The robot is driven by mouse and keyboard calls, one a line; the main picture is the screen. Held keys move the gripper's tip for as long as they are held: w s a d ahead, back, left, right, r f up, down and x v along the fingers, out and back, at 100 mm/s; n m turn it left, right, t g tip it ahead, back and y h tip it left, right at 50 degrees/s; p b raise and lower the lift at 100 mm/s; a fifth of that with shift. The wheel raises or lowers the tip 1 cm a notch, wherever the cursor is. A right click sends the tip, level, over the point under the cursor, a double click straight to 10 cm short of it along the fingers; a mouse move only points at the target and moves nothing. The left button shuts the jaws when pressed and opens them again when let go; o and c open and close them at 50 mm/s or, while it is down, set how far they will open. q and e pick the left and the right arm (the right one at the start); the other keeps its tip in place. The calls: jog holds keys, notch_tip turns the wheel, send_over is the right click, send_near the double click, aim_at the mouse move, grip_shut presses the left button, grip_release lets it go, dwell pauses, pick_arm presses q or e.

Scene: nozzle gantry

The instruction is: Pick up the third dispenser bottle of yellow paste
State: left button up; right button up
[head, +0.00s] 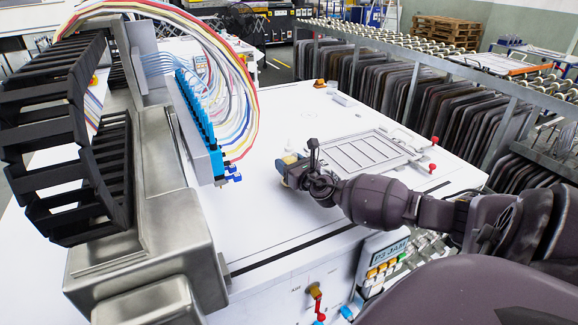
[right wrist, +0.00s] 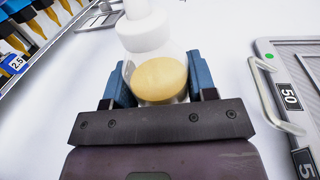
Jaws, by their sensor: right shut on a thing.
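The dispenser bottle (right wrist: 162,78) has a clear body with yellow paste inside and a white cap and nozzle. In the right wrist view it sits between the blue fingers of my right gripper (right wrist: 160,88), which is shut on it. In the head view the bottle (head: 290,158) shows small and yellowish at the tip of my right gripper (head: 293,170), over the white table top. My gripper partly hides its lower part, and I cannot tell if its base touches the table. My left gripper is not in view.
A row of blue nozzles (head: 199,112) with coloured hoses hangs from the gantry left of the bottle. White table between is clear.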

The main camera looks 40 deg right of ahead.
jog(key=shift+r, duration=0.55)
pick_arm(q)
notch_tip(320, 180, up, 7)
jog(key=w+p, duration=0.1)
jog(key=p, duration=0.5)
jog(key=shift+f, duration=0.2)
pick_arm(e)
jog(key=shift+r, duration=9.45)
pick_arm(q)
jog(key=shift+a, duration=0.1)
